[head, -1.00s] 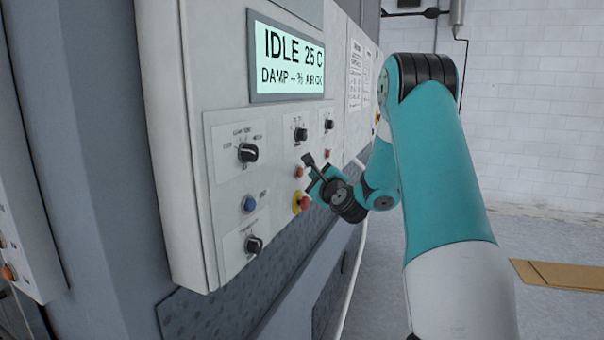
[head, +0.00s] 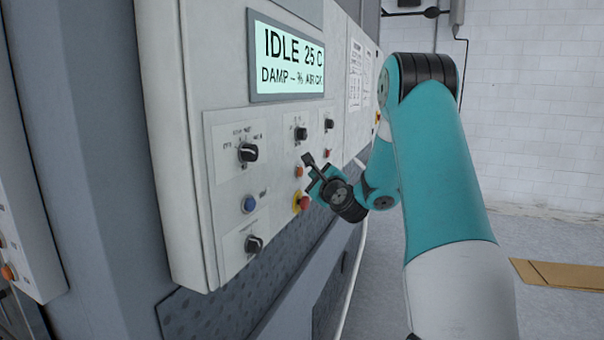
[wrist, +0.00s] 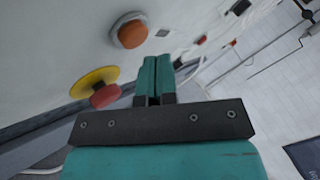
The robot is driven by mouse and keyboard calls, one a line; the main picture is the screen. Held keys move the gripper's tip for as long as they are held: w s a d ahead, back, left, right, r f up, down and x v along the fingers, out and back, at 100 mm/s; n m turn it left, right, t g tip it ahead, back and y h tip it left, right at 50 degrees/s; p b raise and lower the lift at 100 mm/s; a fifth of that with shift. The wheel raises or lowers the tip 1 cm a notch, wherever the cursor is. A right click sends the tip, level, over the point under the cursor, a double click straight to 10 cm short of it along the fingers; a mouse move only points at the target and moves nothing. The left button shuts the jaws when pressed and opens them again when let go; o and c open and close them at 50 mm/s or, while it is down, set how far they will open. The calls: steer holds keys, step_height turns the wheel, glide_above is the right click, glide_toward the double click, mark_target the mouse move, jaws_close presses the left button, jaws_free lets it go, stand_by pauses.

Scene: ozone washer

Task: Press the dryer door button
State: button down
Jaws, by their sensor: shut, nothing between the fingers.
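The dryer's control panel (head: 215,110) carries several buttons, and their labels are too blurred to read, so I cannot tell which is the door button. An orange button (head: 299,171) sits above a red mushroom button (head: 303,203) on a yellow base. A blue button (head: 249,204) is further left. My gripper (head: 313,183) is shut and empty, just right of the orange and red buttons. In the wrist view, the closed fingers (wrist: 154,75) point up between the orange button (wrist: 131,32) and the red mushroom button (wrist: 105,95), both to their left. I see no contact.
A lit display (head: 290,62) reads IDLE 25 C. Black knobs (head: 248,152) stick out of the panel, and a small red button (head: 327,153) sits further along. A second panel (head: 25,245) is at far left. The floor to the right is open, with a brown board (head: 560,275).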

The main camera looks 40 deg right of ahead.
steer(key=shift+w+r, duration=0.1)
stand_by(0.5)
steer(key=shift+w+a+p, duration=0.15)
steer(key=shift+w+p, duration=0.15)
steer(key=shift+p, duration=0.2)
steer(key=shift+w+a+p, duration=0.2)
steer(key=shift+w+p, duration=0.25)
steer(key=shift+p, duration=0.15)
stand_by(0.5)
steer(key=shift+s, duration=0.15)
steer(key=shift+s+d+b, duration=0.35)
steer(key=shift+s+b, duration=0.35)
steer(key=shift+b, duration=0.25)
steer(key=shift+s, duration=0.1)
